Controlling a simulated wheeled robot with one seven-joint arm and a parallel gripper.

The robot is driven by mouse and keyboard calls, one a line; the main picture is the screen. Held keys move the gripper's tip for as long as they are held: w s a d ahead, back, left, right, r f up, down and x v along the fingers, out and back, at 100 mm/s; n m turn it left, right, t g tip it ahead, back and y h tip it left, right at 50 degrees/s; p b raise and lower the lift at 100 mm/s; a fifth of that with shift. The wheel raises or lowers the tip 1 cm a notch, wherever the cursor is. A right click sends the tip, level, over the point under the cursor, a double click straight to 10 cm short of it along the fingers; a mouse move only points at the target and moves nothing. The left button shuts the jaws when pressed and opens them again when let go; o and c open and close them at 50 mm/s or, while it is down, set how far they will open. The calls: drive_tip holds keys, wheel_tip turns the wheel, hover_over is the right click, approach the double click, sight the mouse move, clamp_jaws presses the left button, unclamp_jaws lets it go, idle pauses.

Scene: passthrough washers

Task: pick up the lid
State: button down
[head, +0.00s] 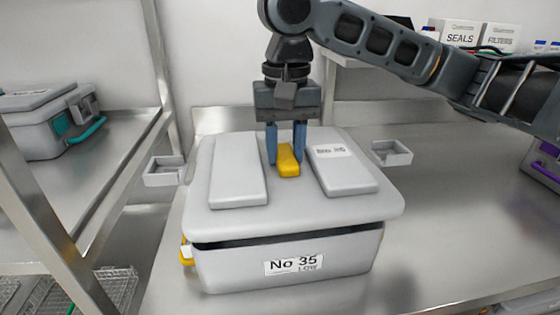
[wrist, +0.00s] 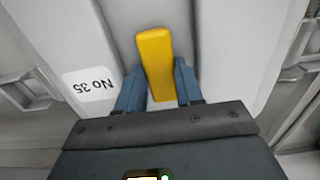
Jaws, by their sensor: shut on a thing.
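The lid (head: 240,216) is a light grey slab with two raised pads and a yellow handle (head: 288,161) between them. It lies over the grey box (head: 230,270) labelled No 35 LOW, with a dark gap showing under its front edge. My gripper (head: 286,160) points straight down and its blue fingers are shut on the yellow handle, one on each side. In the wrist view the handle (wrist: 155,60) runs between the two fingers (wrist: 158,88). The lid's No 35 label (wrist: 90,84) shows there at the left. The box's inside is hidden.
A metal rack (head: 125,165) at the left holds another grey case (head: 45,125). A purple-trimmed case (head: 545,165) is at the right edge. The steel counter (head: 460,220) is clear to the right.

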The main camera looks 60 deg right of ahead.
wheel_tip(320, 180, up, 6)
hover_over(350, 167)
drive_tip(key=shift+r, duration=0.2)
drive_tip(key=shift+r+p, duration=0.1)
drive_tip(key=shift+p, duration=0.25)
drive_tip(key=shift+r+p, duration=2.4)
drive_tip(key=shift+p, duration=0.1)
